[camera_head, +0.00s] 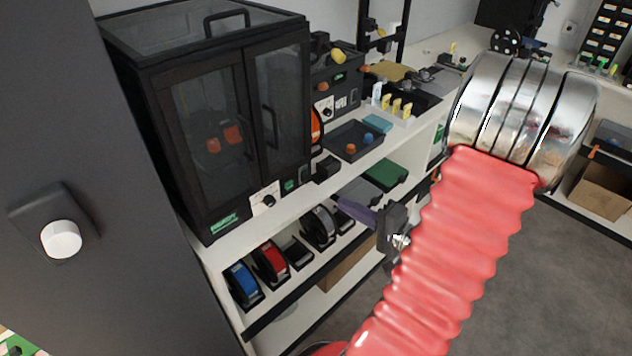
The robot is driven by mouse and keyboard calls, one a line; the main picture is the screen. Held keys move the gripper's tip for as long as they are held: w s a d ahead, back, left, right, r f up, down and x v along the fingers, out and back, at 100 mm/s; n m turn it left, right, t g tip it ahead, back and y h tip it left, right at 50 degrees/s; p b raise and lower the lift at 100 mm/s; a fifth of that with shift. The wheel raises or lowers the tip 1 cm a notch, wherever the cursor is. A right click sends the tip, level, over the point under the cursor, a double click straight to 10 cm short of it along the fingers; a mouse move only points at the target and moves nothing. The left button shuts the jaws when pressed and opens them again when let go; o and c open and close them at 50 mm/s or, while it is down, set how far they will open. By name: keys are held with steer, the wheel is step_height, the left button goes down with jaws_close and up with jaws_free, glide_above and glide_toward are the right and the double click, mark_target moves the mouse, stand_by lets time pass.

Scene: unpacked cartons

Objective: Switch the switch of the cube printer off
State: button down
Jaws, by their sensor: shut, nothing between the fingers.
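A large black box-shaped printer (203,130) with glass doors stands on the white shelf at the left. A white panel with a small black switch (268,197) sits at its lower front right. The switch setting is too small to tell. A smaller black machine (338,82) with an orange spool and its own white-backed knob stands behind it. I cannot tell for certain which is the cube printer; the large one looks most cube-like. My gripper (347,205) is shut and empty, in front of the shelf, right of and below the panel, apart from it. My red-sleeved arm hides part of the shelf.
A dark tray (352,140) with orange pieces lies on the shelf top. Several spools, including a blue one (243,283), stand on the shelf below. A grey wall with a white knob (61,239) is close at left. Grey floor (545,280) is open at right.

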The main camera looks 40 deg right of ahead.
mark_target(305, 179)
steer(key=shift+s+d+f+h, duration=0.15)
steer(key=shift+s+d+h, duration=0.15)
steer(key=shift+d+h, duration=0.2)
steer(key=shift+w, duration=0.1)
steer(key=shift+w+a+f, duration=0.1)
steer(key=shift+w+f, duration=0.2)
steer(key=shift+w, duration=2)
steer(key=shift+w+a+f, duration=0.1)
steer(key=shift+w+f, duration=0.15)
steer(key=shift+w, duration=2.05)
steer(key=shift+w+a+f, duration=0.1)
steer(key=shift+w+f, duration=0.2)
steer(key=shift+w, duration=2)
